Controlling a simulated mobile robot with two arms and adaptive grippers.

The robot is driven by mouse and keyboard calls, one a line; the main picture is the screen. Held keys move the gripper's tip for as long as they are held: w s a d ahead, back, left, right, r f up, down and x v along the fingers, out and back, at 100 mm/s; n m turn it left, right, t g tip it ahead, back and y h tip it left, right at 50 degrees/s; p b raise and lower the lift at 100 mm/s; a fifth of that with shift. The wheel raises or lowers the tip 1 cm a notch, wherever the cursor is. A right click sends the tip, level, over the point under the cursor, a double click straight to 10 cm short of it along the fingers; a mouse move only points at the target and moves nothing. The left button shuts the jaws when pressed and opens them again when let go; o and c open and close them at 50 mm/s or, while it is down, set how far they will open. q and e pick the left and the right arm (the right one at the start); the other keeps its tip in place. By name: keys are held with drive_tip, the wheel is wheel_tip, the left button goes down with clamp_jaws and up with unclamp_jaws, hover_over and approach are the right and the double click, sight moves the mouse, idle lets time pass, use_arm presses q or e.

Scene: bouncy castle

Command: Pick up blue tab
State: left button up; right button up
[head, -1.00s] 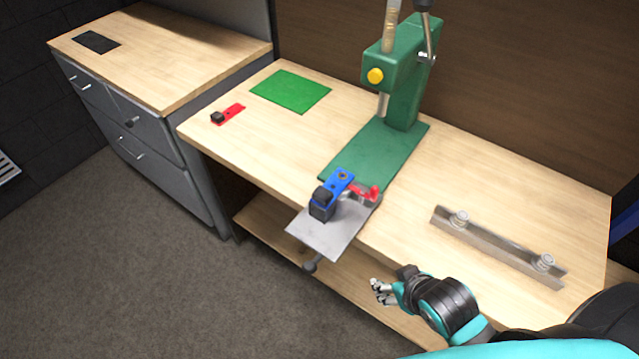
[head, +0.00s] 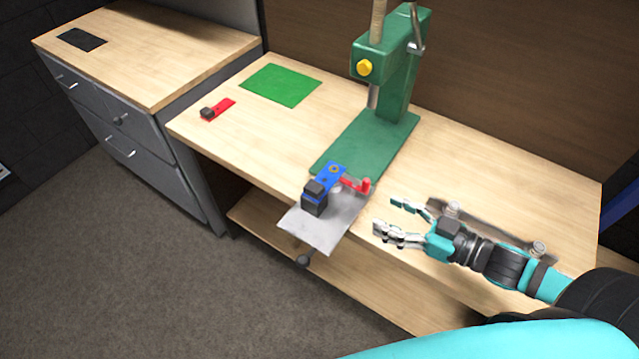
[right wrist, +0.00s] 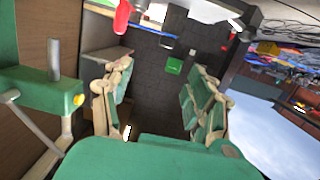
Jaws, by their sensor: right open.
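The blue tab (head: 329,178) with a black block (head: 314,198) at its front end lies at the metal plate (head: 322,226) on the front of the green press (head: 385,125). A red part (head: 355,186) sits just right of it. My right gripper (head: 385,218) is to the right of the plate, over the table's front part, fingers spread and pointing left, empty and apart from the tab. Its fingers (right wrist: 162,102) also show open in the right wrist view. My left gripper is not in view.
A red tab (head: 218,109) and a green mat (head: 281,85) lie on the left part of the wooden table (head: 240,140). A metal bar with knobs (head: 490,225) lies behind my right arm. A drawer cabinet (head: 150,70) stands at the left.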

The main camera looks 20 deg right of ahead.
approach(319, 189)
drive_tip(key=shift+y, duration=0.3)
drive_tip(key=x, duration=0.4)
drive_tip(key=shift+w+d+r+p, duration=0.2)
drive_tip(key=shift+w+d+p, duration=0.1)
drive_tip(key=shift+p, duration=0.1)
drive_tip(key=shift+w+a+f, duration=0.15)
drive_tip(key=shift+w+a, duration=0.2)
drive_tip(key=p+x, duration=0.1)
drive_tip(key=x, duration=0.3)
drive_tip(key=shift+a+f+p, duration=0.15)
drive_tip(key=shift+p, duration=0.2)
drive_tip(key=shift+w+a+f, duration=0.2)
drive_tip(key=shift+w+a, duration=0.1)
drive_tip(key=shift+w, duration=0.05)
drive_tip(key=shift+s, duration=0.1)
drive_tip(key=shift+c, duration=0.9)
drive_tip(key=c, duration=1)
drive_tip(key=shift+r, duration=0.1)
